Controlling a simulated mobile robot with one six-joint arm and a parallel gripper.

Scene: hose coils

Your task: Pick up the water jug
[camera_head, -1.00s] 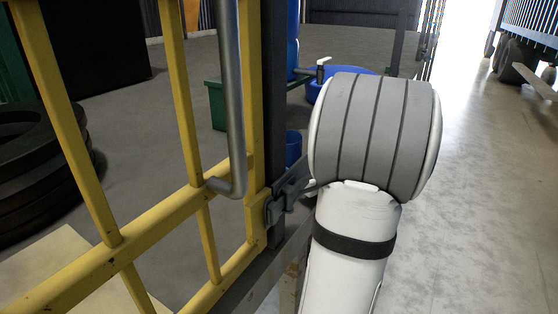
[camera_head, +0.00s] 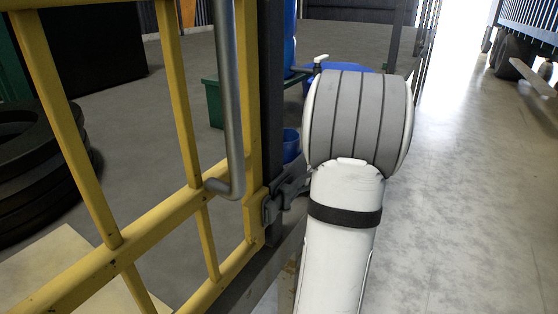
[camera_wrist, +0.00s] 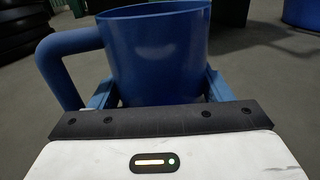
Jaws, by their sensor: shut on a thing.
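The blue water jug (camera_wrist: 155,55) is large in the wrist view, open at the top, with its thick handle (camera_wrist: 62,62) on the left. My gripper (camera_wrist: 158,88) has a finger on each side of the jug and is shut on it. The jug looks upright; its base is hidden behind the gripper body. In the head view a small blue piece, likely the same jug (camera_head: 291,146), shows beyond the gate post. My arm hides the gripper there.
A yellow barred gate (camera_head: 150,232) with a dark post (camera_head: 274,90) and latch stands left of my arm. Beyond it are a green box (camera_head: 213,104), a blue tub (camera_head: 348,67) and stacked black tyres (camera_head: 40,180). Open floor (camera_head: 470,200) lies to the right.

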